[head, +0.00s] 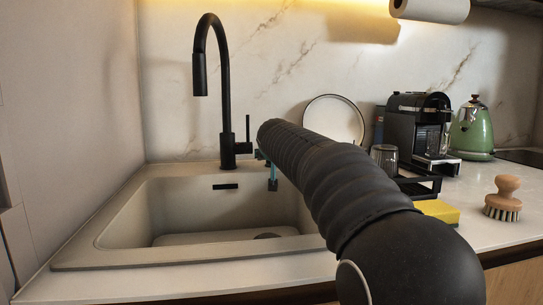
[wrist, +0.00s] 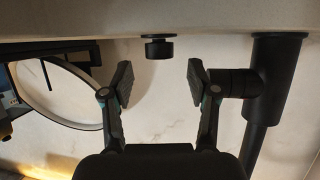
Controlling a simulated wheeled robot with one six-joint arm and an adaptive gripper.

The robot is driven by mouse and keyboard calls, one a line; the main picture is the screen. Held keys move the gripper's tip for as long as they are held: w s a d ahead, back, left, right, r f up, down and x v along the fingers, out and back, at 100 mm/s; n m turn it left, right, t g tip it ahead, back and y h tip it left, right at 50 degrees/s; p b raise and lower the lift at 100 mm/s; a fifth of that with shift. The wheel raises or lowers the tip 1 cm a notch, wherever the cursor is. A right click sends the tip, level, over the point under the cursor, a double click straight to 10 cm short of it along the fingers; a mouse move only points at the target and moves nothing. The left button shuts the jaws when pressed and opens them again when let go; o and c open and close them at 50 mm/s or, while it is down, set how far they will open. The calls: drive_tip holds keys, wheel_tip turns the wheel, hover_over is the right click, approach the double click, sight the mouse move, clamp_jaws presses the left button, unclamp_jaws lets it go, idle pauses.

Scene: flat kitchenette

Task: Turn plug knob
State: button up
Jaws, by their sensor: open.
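The plug knob (wrist: 159,48) is a small black round knob on the counter surface, which lies along the top of the wrist view. My gripper (wrist: 160,82) is open. Its two fingers stand on either side of the knob's line, with the fingertips a little short of it and a gap on both sides. I see no contact with the knob. In the head view my arm hides the knob and most of the gripper; only a teal-and-black finger part (head: 272,180) shows over the sink's back edge.
The black faucet (head: 226,100) stands left of my arm; its base (wrist: 275,75) and lever (wrist: 235,83) are close to one finger in the wrist view. The sink (head: 120,222) is below. A round plate (head: 334,100), coffee machine (head: 402,125), yellow sponge (head: 438,211) and brush (head: 506,190) are right.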

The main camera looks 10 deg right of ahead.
drive_tip(key=shift+x, duration=1.9)
clamp_jaws()
